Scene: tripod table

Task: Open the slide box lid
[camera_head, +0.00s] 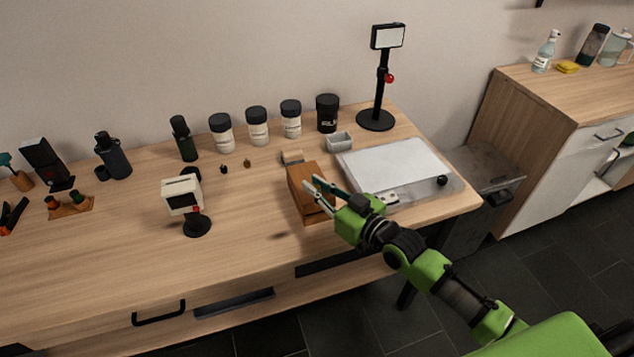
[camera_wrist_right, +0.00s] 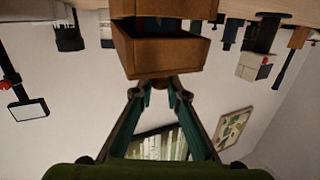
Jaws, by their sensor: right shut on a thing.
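The slide box (camera_head: 297,195) is a long brown wooden box on the table, left of the white-topped device. A paler wooden piece shows at its far end. My right gripper (camera_head: 312,188) is over the near part of the box, with its fingers at the brown lid. In the right wrist view, which looks upside down, the fingers (camera_wrist_right: 160,92) close on the edge of the brown wood, and a dark gap shows in the box (camera_wrist_right: 160,55). The fingers hide part of the lid, so how far it has slid is hard to tell. My left gripper is not in view.
The white-topped device (camera_head: 395,165) stands close right of the box. A small grey tray (camera_head: 340,142) and several jars line the back. A small white display on a black stand (camera_head: 183,195) is to the left. The table's front left is clear.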

